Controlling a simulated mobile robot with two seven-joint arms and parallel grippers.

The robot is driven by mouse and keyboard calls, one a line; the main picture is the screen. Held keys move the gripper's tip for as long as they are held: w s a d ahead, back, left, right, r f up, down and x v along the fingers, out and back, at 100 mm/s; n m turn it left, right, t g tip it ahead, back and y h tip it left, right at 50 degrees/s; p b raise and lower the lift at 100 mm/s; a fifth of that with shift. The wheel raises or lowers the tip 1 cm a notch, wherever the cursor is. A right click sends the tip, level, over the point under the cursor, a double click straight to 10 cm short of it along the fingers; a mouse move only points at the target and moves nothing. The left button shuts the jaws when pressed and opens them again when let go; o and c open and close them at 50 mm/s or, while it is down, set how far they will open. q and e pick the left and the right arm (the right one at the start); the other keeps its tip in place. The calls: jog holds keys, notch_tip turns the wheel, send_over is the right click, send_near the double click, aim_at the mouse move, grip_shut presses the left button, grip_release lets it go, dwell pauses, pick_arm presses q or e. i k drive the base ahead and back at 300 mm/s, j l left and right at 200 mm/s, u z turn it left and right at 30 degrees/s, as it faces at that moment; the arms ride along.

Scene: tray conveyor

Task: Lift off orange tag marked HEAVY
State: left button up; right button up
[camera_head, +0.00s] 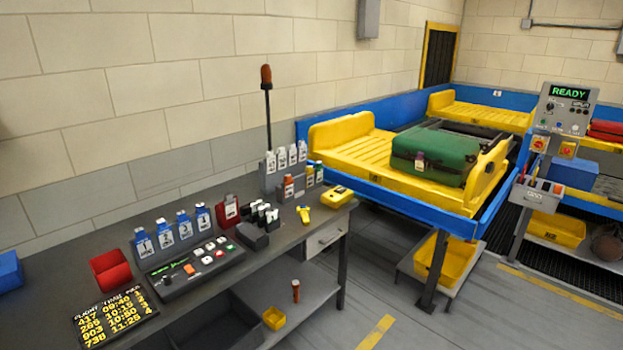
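An orange-red tag (288,187) with a white label stands in the small rack at the far right part of the grey desk. Its lettering is too small to read, so I cannot tell if it says HEAVY. A yellow-and-blue tag (310,176) and a green-and-white tag (319,171) stand just right of it. Several white tags (281,159) stand on the grey block behind. A larger red tag (229,211) with a white label stands farther left. Neither of my grippers is in view.
Blue tags (164,234) stand behind a button console (193,265) on the desk (60,300). A red bin (110,271), stampers (263,213) and a yellow scanner-like device (338,195) also stand there. A green suitcase (434,155) lies on a yellow tray (350,150) on the conveyor.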

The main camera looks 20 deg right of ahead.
aim_at(289, 183)
jog(key=i+l, duration=0.3)
jog(key=l, duration=0.2)
jog(key=i+l, duration=0.3)
jog(key=l, duration=0.15)
jog(key=i+l, duration=0.35)
jog(key=l, duration=0.15)
jog(key=i+l, duration=0.3)
jog(key=l, duration=0.15)
